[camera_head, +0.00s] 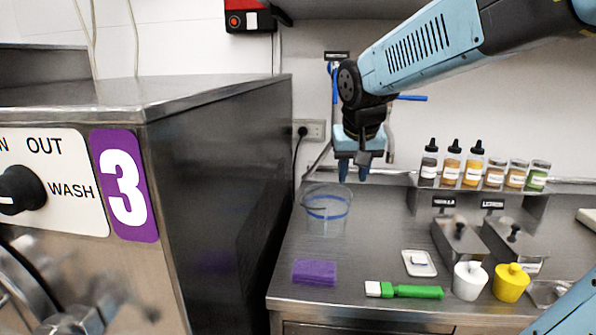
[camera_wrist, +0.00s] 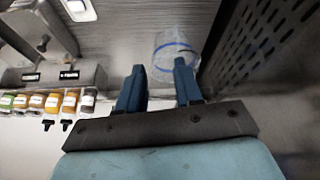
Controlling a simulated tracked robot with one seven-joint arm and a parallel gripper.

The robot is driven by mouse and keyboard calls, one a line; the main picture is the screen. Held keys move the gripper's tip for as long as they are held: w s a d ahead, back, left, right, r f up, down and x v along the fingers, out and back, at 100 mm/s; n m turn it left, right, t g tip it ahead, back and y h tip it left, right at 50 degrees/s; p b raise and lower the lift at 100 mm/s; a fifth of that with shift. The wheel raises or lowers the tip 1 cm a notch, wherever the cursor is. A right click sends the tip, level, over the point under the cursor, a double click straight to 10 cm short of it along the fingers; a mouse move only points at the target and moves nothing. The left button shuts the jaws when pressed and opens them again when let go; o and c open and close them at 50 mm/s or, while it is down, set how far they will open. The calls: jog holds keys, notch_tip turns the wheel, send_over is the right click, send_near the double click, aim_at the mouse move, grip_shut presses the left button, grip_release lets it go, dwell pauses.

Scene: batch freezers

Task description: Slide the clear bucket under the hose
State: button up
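The clear bucket (camera_head: 326,213), with a blue band around it, stands upright on the steel counter near the wall, beside the large steel machine. In the wrist view the bucket (camera_wrist: 172,45) shows beyond the fingertips, partly behind one finger. My gripper (camera_head: 354,172) points down above and slightly right of the bucket, apart from it. Its two blue fingers (camera_wrist: 160,72) are spread with nothing between them. A thin grey tube (camera_head: 319,160), perhaps the hose, slants down the wall left of my gripper. Blue-handled fittings beside it are partly hidden by my arm.
The steel machine marked 3 (camera_head: 215,190) bounds the counter on the left. A purple sponge (camera_head: 315,272), green-handled brush (camera_head: 405,291), white dish (camera_head: 419,263), white and yellow pots and lidded steel containers (camera_head: 459,240) occupy the front and right. Several bottles stand on a shelf behind.

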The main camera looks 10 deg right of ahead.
jog(key=w+a+f+m, duration=0.1)
jog(key=w+a, duration=0.1)
jog(key=w, duration=0.4)
jog(key=w+a+f, duration=0.1)
jog(key=w+f, duration=0.1)
jog(key=w, duration=0.4)
jog(key=h, duration=0.1)
send_over(307, 201)
jog(key=s+a, duration=0.1)
jog(key=a, duration=0.1)
jog(key=shift+m+g, duration=0.3)
jog(key=shift+m, duration=0.1)
notch_tip(307, 201, down, 5)
jog(key=shift+r, duration=0.15)
jog(key=shift+d, duration=0.1)
jog(key=x, duration=1.3)
jog(key=shift+w+d+f, duration=0.15)
jog(key=shift+f, duration=0.2)
jog(key=shift+c, duration=0.4)
grip_shut()
